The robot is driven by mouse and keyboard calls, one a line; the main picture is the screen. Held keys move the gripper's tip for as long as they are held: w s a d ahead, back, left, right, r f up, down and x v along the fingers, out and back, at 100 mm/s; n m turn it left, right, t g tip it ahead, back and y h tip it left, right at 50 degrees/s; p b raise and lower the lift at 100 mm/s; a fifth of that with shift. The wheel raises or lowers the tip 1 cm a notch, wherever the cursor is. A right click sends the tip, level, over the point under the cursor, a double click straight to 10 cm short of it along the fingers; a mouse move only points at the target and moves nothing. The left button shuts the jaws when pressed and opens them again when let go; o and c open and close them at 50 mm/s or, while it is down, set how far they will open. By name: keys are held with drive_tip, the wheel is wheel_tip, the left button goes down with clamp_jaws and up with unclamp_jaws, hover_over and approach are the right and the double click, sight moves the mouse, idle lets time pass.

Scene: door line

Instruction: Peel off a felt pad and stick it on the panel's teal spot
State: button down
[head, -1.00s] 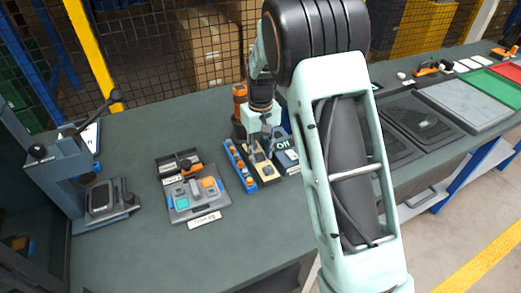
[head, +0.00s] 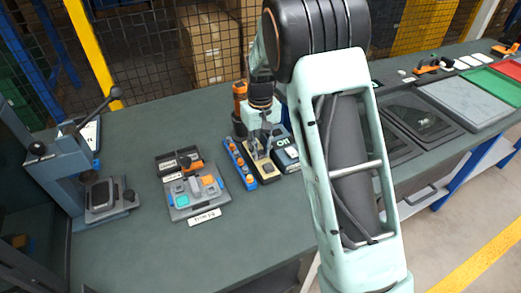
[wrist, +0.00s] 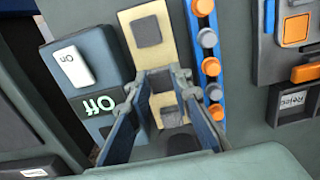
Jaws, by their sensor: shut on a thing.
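A tan backing card (wrist: 168,57) lies on the bench and carries dark grey square felt pads (wrist: 147,32). My gripper (wrist: 162,80) is down over the card, with one finger on each side. It is shut on a felt pad; the jaws partly hide this pad, and I cannot tell whether it is clear of the card. In the head view, my gripper (head: 258,152) is at the card (head: 266,172). The grey panel (head: 208,208) lies to the left, with a teal spot (head: 181,200) and an orange spot (head: 208,181). The teal spot is out of the wrist view.
A blue rack of orange and grey knobs (wrist: 207,38) stands beside the card, between it and the panel. A grey box marked On/Off (wrist: 85,75) is on its other side. A lever press (head: 62,165) stands at the bench's left. The front bench surface is clear.

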sight(261, 154)
drive_tip(key=shift+r, duration=0.3)
drive_tip(key=shift+r+p, duration=2.1)
drive_tip(key=shift+r, duration=0.8)
drive_tip(key=s+d+r+m+p, duration=0.1)
drive_tip(key=s+d+m, duration=0.3)
drive_tip(key=s+d, duration=0.6)
drive_tip(key=shift+s+d+m+p, duration=0.25)
drive_tip(key=shift+d+p, duration=0.25)
drive_tip(key=shift+p, duration=0.4)
drive_tip(key=shift+w+a+r, duration=0.1)
